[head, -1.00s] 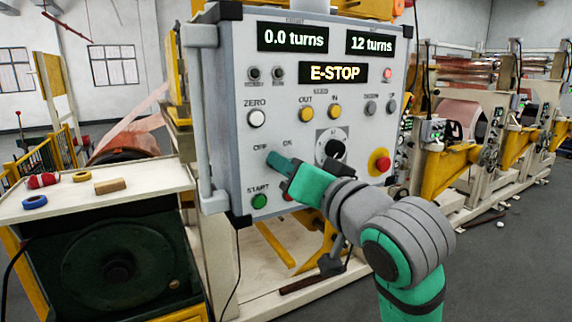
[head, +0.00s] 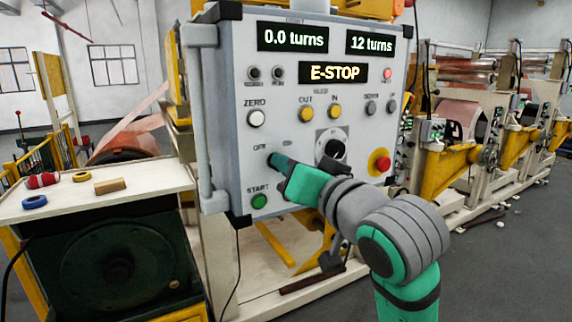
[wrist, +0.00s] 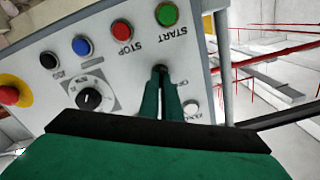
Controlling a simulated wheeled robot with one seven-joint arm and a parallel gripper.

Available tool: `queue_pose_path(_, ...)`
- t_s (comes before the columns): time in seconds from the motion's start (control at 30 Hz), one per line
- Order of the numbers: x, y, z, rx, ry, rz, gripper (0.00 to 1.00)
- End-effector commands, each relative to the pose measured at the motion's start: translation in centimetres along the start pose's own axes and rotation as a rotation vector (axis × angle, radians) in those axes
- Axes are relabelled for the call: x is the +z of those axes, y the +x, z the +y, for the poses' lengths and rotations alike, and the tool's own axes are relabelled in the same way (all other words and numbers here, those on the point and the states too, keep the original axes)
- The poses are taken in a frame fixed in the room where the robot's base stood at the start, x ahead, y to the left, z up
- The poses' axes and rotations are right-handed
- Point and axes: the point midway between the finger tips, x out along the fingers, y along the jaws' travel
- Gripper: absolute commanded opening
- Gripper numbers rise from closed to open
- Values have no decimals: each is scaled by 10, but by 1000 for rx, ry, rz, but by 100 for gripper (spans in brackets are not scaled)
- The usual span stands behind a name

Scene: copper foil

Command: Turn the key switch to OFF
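The grey control panel (head: 225,110) faces me, and its display reads E-STOP. The key switch sits low on the panel's left side, by the OFF and ON labels and above the green START button (head: 259,201). My gripper (head: 274,160) is at the key switch and hides most of it in the head view. In the wrist view, the panel looks upside down. There the gripper's two green fingers (wrist: 160,78) are close together, with their tips on the small dark key switch (wrist: 159,68). The key's exact angle is hidden.
A black selector knob (head: 333,150) and a red emergency button (head: 379,162) on a yellow base are to the right. The white ZERO button (head: 256,118) is just above. A bench (head: 95,205) with tape rolls stands at left.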

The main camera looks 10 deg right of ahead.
Motion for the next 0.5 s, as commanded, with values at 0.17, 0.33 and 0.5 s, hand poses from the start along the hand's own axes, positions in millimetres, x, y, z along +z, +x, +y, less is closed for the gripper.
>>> queue_pose_path(0.17, 0, 0, 0, 2, -113, 0, 0)
queue_pose_path(0.33, 1, 0, -1, 1, -265, -1, 0)
queue_pose_path(0.5, 1, 0, -2, 1, -428, -1, 0)
